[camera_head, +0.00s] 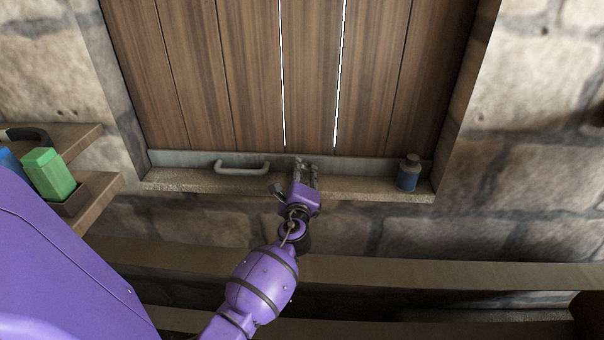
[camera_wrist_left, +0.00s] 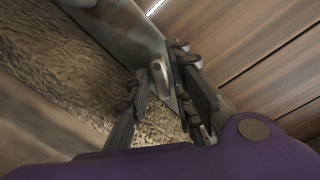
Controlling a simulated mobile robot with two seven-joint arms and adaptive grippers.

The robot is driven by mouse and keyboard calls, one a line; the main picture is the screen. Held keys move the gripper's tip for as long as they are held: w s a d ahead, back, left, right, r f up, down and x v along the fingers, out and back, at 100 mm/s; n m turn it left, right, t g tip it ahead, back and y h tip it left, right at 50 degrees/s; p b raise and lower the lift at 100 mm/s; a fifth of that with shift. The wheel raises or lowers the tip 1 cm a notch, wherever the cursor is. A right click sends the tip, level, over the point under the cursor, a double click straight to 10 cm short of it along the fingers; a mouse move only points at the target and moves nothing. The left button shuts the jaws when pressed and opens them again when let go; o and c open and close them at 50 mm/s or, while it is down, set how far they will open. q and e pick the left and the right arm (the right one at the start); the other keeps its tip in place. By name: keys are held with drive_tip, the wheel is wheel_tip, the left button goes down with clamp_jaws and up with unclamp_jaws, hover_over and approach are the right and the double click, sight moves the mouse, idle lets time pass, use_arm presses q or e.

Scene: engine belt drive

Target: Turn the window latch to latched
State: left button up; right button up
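The window latch (camera_wrist_left: 160,76) is a small grey metal lever on the metal strip at the foot of the wooden window. In the left wrist view it sits between the two fingers of my left gripper (camera_wrist_left: 163,84). The fingers are apart, and the left one looks very near the latch; I cannot tell if it touches. In the head view my left gripper (camera_head: 306,166) reaches to the strip at the sill and hides the latch. My right gripper is not in view.
A grey bar handle (camera_head: 242,169) is fixed left of the gripper. A blue bottle (camera_head: 408,173) stands at the right end of the stone sill (camera_head: 360,189). A green box (camera_head: 48,173) is on a wooden shelf at the left. Stone walls flank the shutters (camera_head: 250,75).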

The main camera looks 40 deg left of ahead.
use_arm(q)
drive_tip(key=shift+c, duration=0.4)
clamp_jaws()
drive_tip(key=shift+f+n+b, duration=0.2)
drive_tip(key=shift+n+b, duration=0.55)
drive_tip(key=shift+n, duration=0.25)
drive_tip(key=n+b, duration=0.1)
drive_tip(key=n, duration=0.2)
drive_tip(key=shift+b, duration=0.35)
drive_tip(key=shift+n, duration=0.3)
